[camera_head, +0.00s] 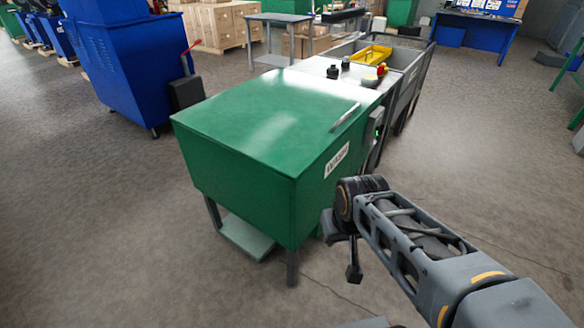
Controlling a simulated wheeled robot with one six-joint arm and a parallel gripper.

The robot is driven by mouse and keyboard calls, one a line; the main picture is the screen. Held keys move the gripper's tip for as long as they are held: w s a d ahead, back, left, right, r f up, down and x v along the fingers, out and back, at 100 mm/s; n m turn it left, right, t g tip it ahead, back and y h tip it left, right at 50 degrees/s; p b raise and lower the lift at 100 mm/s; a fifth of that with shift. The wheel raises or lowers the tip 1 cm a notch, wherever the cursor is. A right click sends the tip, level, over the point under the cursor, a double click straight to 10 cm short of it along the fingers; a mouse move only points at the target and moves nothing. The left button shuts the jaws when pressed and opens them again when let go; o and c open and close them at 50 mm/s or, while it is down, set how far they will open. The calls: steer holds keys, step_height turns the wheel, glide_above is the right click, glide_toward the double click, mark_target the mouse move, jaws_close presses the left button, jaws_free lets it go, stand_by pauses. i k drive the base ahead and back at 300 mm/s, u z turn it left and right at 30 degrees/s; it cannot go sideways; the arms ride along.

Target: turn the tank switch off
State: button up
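A green tank (240,165) with a closed lid stands in the middle of the view, on dark legs. A white label (337,160) is on its right-hand face; its text is too small to read surely. At the far end of that face is a dark box (376,122) with a small green spot, possibly the switch; its setting cannot be made out. My gripper (354,272) points down beside the near right corner of the tank, apart from the dark box. It is small and dark, and whether its fingers are open or shut cannot be told.
A grey bench (345,72) behind the tank holds dark bottles, a yellow tray (374,54) and a red-and-yellow item. A blue bin (125,65) stands at the left. Wooden crates (215,25) are at the back. The floor to the right (500,170) is clear.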

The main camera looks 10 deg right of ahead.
mark_target(381, 129)
steer(key=z, duration=0.05)
steer(key=k, duration=0.65)
steer(key=z, duration=0.6)
steer(key=i, duration=0.6)
steer(key=z, duration=0.75)
steer(key=i, duration=1.5)
steer(key=u, duration=1.2)
steer(key=i, duration=0.3)
steer(key=u, duration=0.3)
